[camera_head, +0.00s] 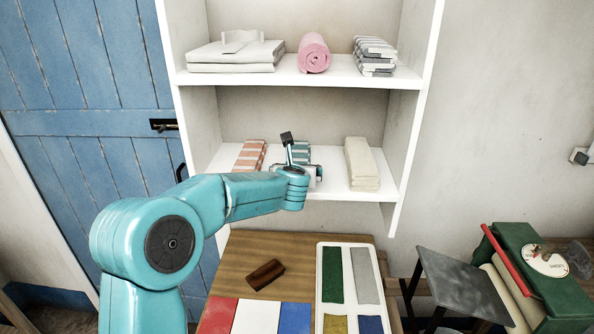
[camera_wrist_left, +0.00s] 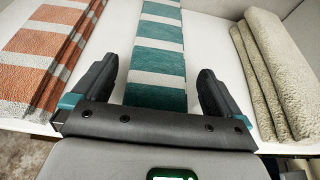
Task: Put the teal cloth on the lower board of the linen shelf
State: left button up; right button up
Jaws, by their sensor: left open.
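The teal-and-white striped cloth (camera_head: 301,150) lies on the lower board (camera_head: 334,183) of the white linen shelf (camera_head: 409,147), between an orange-striped cloth and a cream cloth. In the left wrist view the teal cloth (camera_wrist_left: 160,52) runs away from me between the fingers. My left gripper (camera_head: 296,168) is over the front of the lower board. In the left wrist view its two dark fingers (camera_wrist_left: 153,88) are spread, one on each side of the cloth, with gaps to it. My arm hides part of the board. My right gripper is not in view.
The orange-striped cloth (camera_head: 250,155) and folded cream cloth (camera_head: 361,164) flank the teal one. White linens (camera_head: 235,55), a pink roll (camera_head: 313,53) and grey-striped cloths (camera_head: 374,56) fill the upper board. Below stands a wooden table (camera_head: 236,272) with a tray (camera_head: 350,245) and a brown block (camera_head: 265,274).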

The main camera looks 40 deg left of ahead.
pick_arm(q)
jog(key=b+v, duration=0.2)
jog(key=v, duration=1)
jog(key=shift+w, duration=0.1)
